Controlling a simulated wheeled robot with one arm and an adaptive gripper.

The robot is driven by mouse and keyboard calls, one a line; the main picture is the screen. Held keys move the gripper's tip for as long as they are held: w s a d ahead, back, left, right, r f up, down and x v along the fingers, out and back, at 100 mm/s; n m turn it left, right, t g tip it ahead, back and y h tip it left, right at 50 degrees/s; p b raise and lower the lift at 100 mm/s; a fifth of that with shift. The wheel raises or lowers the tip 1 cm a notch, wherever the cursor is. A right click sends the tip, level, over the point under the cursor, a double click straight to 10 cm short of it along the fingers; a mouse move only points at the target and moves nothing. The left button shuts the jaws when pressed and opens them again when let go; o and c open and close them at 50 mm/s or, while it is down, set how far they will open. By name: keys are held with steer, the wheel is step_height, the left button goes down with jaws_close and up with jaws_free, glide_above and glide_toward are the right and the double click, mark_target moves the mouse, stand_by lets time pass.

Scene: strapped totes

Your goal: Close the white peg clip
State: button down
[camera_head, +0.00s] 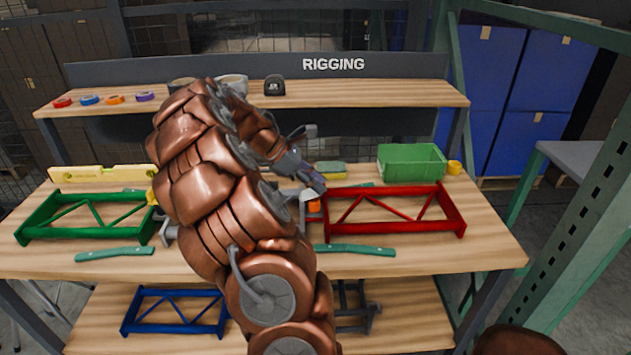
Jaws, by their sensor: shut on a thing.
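My gripper (314,183) reaches down at the left end of the red truss frame (398,191) on the bench. Its fingers are shut on a small part there. A small whitish piece (306,197), which looks like the white peg clip, shows right under the fingertips. An orange piece (314,206) sits just below it. The clip is too small and too covered by my gripper and arm to tell whether it is open or closed.
A green truss frame (85,232) stands at the left, with a yellow level (100,173) behind it. A green bin (411,160) stands at the back right. Green-handled tools (355,250) lie in front. My arm hides the bench's middle.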

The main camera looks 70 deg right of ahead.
mark_target(306, 194)
steer(key=shift+r, duration=0.1)
steer(key=t+p, duration=0.1)
steer(key=t+y+p, duration=0.1)
steer(key=p, duration=0.1)
steer(key=shift+s+d+f, duration=0.2)
steer(key=shift+s+f, duration=0.1)
steer(key=shift+s, duration=0.1)
steer(key=shift+s+d+f+t+y+p, duration=0.1)
steer(key=shift+s+f+t+y+p, duration=0.1)
steer(key=shift+f+t+p, duration=0.25)
steer(key=shift+s+d+f+t+y+p, duration=0.1)
steer(key=shift+s+f+t+y+p, duration=0.1)
steer(key=shift+t+p, duration=0.45)
steer(key=c, duration=0.8)
jaws_free()
steer(key=shift+w, duration=0.1)
steer(key=v, duration=1.2)
steer(key=shift+f, duration=0.1)
